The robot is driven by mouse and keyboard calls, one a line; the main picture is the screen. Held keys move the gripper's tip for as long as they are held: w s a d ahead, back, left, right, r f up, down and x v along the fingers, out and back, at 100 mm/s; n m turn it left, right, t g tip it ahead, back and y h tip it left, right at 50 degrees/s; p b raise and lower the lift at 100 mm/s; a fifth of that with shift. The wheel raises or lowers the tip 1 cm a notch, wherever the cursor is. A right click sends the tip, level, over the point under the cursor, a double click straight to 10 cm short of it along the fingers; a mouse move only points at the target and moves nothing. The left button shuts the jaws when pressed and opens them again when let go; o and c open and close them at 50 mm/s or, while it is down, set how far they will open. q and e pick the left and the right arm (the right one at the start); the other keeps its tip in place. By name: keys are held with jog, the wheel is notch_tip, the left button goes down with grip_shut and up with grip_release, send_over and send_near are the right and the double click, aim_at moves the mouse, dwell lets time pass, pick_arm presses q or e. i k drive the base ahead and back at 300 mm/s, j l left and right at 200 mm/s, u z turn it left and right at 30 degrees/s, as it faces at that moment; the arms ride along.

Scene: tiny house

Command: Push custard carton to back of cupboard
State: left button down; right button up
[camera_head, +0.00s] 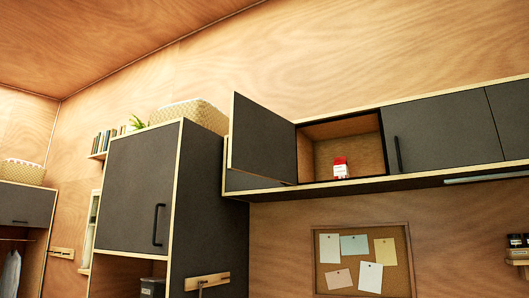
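The small red and white carton (340,168) stands upright in the open cupboard (318,131), on its floor near the front edge. Its label is too small to read. The cupboard's dark door (262,138) is swung open to the left. The wooden back wall of the cupboard shows behind and to the right of the carton. Neither of my grippers is in view.
Shut dark cupboard doors (440,133) continue to the right of the opening. A tall dark cabinet (137,190) with a basket (190,114) on top stands to the left. A pinboard (362,262) with several notes hangs below.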

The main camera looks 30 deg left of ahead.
aim_at(342, 170)
jog(key=i+j+z, duration=0.15)
jog(key=j, duration=0.65)
jog(key=j+z, duration=0.15)
jog(key=j, duration=0.6)
jog(key=i+j+z, duration=0.15)
jog(key=j, duration=0.65)
jog(key=j+z, duration=0.2)
jog(key=j, duration=0.6)
jog(key=k+j+z, duration=0.15)
jog(key=j, duration=0.65)
jog(key=k+j+z, duration=0.15)
jog(key=j, duration=0.6)
jog(key=i+j, duration=0.05)
